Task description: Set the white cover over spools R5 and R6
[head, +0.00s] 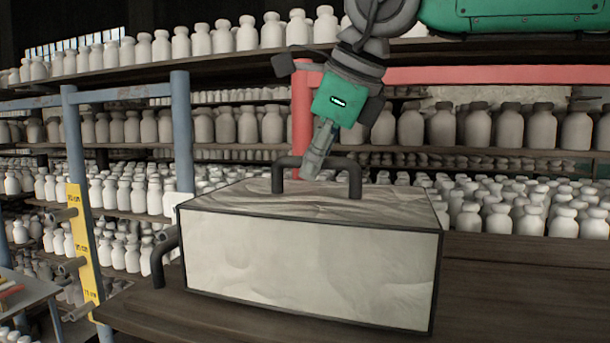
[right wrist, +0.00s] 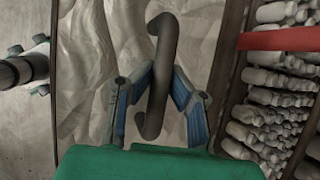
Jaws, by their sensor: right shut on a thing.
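The white cover (head: 310,265) is a pale box with dark edges and a marbled top, standing on the dark wooden table. A dark arched handle (head: 350,172) rises from its top. My right gripper (head: 317,165) comes down from above and is shut on this handle. In the right wrist view the blue-padded fingers (right wrist: 164,80) lie on both sides of the handle (right wrist: 160,65), above the marbled top (right wrist: 85,75). Spools R5 and R6 do not show, and I cannot tell whether they are under the cover. My left gripper is not in view.
The wooden table (head: 520,285) is bare to the right. A dark curved bar (head: 163,258) stands at the cover's left. A yellow marked scale (head: 85,245) and blue posts (head: 183,130) stand farther left. Shelves of pale bottles (head: 480,130) fill the back.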

